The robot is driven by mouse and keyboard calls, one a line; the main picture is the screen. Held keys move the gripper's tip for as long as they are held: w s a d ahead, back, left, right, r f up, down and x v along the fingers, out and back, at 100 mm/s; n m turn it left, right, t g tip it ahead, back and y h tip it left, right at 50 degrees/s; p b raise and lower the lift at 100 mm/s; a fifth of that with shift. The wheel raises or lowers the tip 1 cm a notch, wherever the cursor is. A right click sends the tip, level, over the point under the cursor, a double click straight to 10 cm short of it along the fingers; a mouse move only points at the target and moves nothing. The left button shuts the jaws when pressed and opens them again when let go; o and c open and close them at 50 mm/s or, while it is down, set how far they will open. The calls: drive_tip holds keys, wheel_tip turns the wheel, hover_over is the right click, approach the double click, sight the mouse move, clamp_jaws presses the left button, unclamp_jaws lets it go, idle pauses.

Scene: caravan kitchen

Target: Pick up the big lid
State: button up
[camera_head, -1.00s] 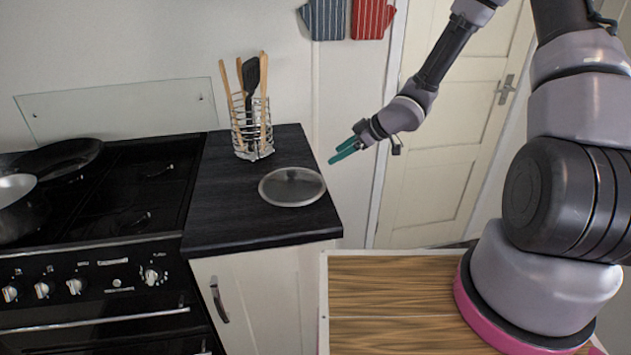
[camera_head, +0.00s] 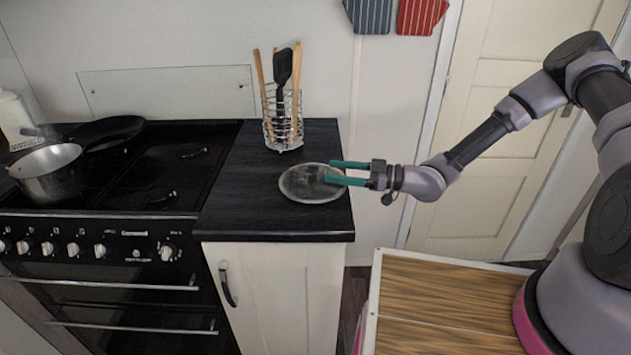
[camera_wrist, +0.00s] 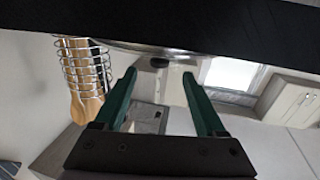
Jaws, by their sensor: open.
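The big lid (camera_head: 303,186), round and see-through with a thin metal rim, lies flat on the black countertop. Its dark knob (camera_wrist: 159,62) shows in the wrist view, ahead of the gap between my fingertips. My gripper (camera_head: 330,172) has two green fingers, spread apart with nothing between them. It reaches in from the right, with the fingertips at or over the lid's right side in the head view. In the wrist view my gripper (camera_wrist: 159,76) frames the knob. The head view does not show clearly whether the fingers touch the lid.
A wire utensil holder (camera_head: 282,122) with wooden tools and a black spatula stands behind the lid. The black countertop (camera_head: 255,205) ends just right of the lid. A stove (camera_head: 150,180) with a pot (camera_head: 52,175) and a black pan (camera_head: 105,131) is at left.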

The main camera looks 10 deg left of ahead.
sight(313, 167)
drive_tip(key=a, duration=0.6)
drive_tip(key=shift+s+a+r, duration=0.1)
drive_tip(key=shift+a, duration=0.25)
clamp_jaws()
